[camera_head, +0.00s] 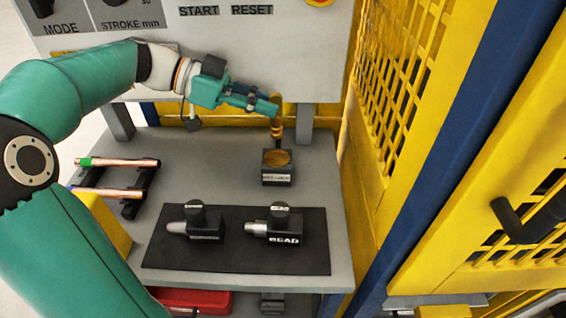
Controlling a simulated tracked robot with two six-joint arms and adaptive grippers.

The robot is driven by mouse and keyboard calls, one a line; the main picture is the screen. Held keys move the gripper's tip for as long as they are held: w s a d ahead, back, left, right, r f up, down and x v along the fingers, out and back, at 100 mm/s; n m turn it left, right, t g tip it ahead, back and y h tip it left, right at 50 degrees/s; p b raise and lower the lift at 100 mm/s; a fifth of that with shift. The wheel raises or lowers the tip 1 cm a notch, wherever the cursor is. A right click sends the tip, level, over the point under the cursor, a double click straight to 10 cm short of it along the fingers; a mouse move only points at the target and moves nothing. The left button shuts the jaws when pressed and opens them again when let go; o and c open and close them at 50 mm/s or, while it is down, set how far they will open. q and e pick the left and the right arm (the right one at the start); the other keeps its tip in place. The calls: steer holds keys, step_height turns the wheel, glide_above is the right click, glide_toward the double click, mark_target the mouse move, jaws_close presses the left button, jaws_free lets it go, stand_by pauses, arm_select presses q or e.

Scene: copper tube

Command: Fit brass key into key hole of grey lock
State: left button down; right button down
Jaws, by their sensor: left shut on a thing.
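The grey lock (277,176) is a small dark block with a round brass top, standing on the grey table behind the black mat. My left gripper (274,108) is shut on the brass key (276,127), which hangs down from the fingertips just above the lock's brass face. The key's lower end is close to the lock's top; I cannot tell whether it touches or is in the key hole. The key hole itself does not show clearly. My right gripper does not show.
A black mat (160,256) holds two dark tools, one marked BEAD (285,224). Two copper tubes (125,162) lie on a black rack at the left. A control panel (300,60) stands behind, and a yellow mesh guard (400,80) at the right. The table between rack and lock is clear.

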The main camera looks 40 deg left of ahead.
mark_target(267, 158)
arm_select(q)
step_height(267, 158, down, 9)
steer(key=shift+f, duration=0.2)
stand_by(0.3)
steer(key=shift+f, duration=0.1)
steer(key=c, duration=1.2)
jaws_free()
steer(key=v, duration=1.2)
steer(key=shift+b, duration=0.3)
